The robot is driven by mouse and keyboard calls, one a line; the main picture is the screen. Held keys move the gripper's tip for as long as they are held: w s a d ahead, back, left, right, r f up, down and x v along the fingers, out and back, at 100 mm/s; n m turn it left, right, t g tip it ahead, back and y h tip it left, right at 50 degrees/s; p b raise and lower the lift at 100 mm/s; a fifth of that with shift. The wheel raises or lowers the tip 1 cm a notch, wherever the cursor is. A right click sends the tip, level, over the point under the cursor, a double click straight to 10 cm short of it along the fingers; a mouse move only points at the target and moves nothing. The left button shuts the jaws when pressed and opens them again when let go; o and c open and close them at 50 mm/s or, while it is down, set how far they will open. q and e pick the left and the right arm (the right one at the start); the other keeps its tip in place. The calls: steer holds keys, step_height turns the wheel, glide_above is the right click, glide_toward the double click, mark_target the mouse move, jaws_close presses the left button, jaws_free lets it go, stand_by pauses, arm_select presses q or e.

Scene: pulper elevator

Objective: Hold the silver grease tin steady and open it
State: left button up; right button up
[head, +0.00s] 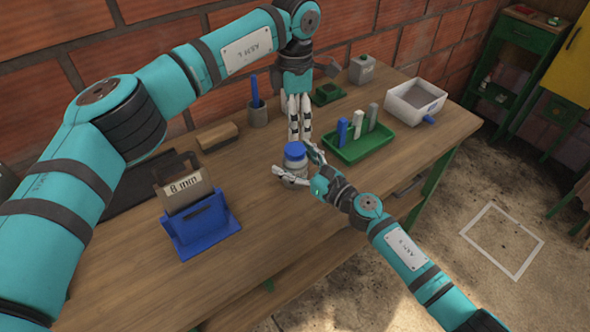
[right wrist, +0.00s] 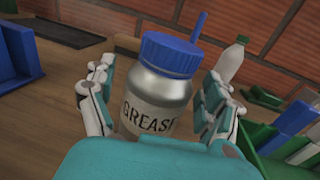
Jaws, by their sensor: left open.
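The silver grease tin (head: 296,165) with its blue screw lid (head: 295,150) stands upright on the wooden bench; the right wrist view shows its "GREASE" label (right wrist: 148,115) and ribbed lid (right wrist: 170,52). My right gripper (head: 302,165) has its fingers on either side of the tin body, below the lid. In the right wrist view the fingers (right wrist: 160,95) lie close to the tin, and I cannot tell whether both press on it. My left gripper (head: 299,138) points down, open and empty, just behind the lid. The lid is on the tin.
A green tray (head: 360,155) with upright blue, white and grey pieces stands right of the tin. A white bin (head: 415,100) is farther right. A blue holder with an "8 mm" block (head: 205,222) is at left. A pen cup (head: 257,115) and brown block (head: 217,137) lie behind.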

mark_target(295, 148)
jaws_close()
arm_select(q)
steer(key=m, duration=0.4)
steer(key=shift+m, duration=0.4)
steer(key=m, duration=1.1)
steer(key=shift+m, duration=0.3)
steer(key=m, duration=0.5)
steer(key=shift+m, duration=0.3)
steer(key=shift+f, duration=4)
